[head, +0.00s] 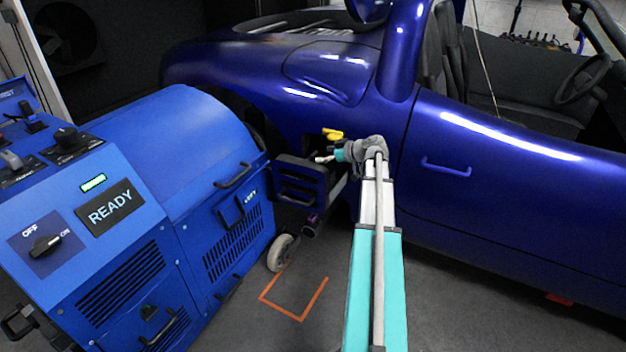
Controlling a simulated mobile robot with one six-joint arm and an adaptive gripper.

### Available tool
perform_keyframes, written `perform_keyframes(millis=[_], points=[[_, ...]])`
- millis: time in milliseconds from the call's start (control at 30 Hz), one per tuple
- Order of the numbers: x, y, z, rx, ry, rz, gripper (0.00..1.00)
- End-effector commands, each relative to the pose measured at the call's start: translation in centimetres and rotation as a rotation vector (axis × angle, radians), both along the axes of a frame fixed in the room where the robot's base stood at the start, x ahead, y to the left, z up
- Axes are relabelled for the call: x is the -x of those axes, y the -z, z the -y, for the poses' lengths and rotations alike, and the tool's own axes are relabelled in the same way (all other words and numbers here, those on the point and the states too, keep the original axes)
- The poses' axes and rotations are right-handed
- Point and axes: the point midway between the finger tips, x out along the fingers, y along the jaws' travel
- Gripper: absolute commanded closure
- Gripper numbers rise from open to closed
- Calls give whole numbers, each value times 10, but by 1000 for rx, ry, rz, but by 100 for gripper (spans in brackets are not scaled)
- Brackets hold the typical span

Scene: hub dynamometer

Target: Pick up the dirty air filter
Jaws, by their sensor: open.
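My arm reaches up from the bottom of the head view, and its wrist bends left beside the car's flank. My gripper (323,158) is small in this view, points left and is open. It is in front of the gap between the blue car (480,220) and the blue dynamometer (170,130). A small yellow part (332,134) shows just above the gripper. I cannot make out a dirty air filter in this view. Nothing can be seen held in the gripper.
The dynamometer cabinet has a READY sign (110,207), a rotary switch (45,246) and a caster wheel (281,253). An orange floor marking (301,318) lies on clear floor.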

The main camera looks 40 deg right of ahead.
Motion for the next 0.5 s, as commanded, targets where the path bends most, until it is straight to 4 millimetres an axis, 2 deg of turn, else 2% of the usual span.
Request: perform_keyframes(millis=[300, 500], points=[[-30, 17, -13, 1, 0, 0, 3], [-35, 18, -15, 0, 1, 0, 3]])
